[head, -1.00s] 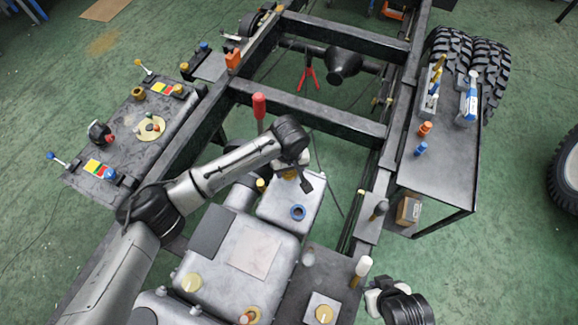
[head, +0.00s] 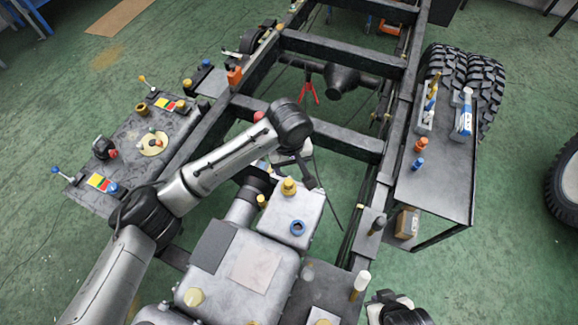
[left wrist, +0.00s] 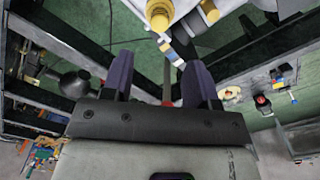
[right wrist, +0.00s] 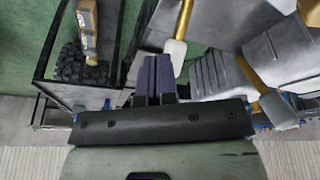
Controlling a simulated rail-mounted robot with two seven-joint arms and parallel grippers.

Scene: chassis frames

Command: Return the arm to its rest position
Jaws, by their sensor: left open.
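My left arm reaches in from the left in the head view. Its gripper (head: 306,174) is above and just behind the yellow cap (head: 289,186) on the light grey box (head: 290,212). In the left wrist view the two purple fingers of my left gripper (left wrist: 160,82) stand well apart with nothing held between them. A yellow cap (left wrist: 158,15) shows beyond them. My right arm (head: 395,310) shows only in part at the bottom edge of the head view. In the right wrist view the fingers of my right gripper (right wrist: 155,80) are together and hold nothing visible.
Black chassis rails (head: 330,135) run around the left arm. A side table (head: 120,145) with coloured parts stands left. A dark bench (head: 445,175) with bottles stands right. A white-tipped lever (head: 361,281) rises near my right arm. A red stand (head: 308,85) is farther back.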

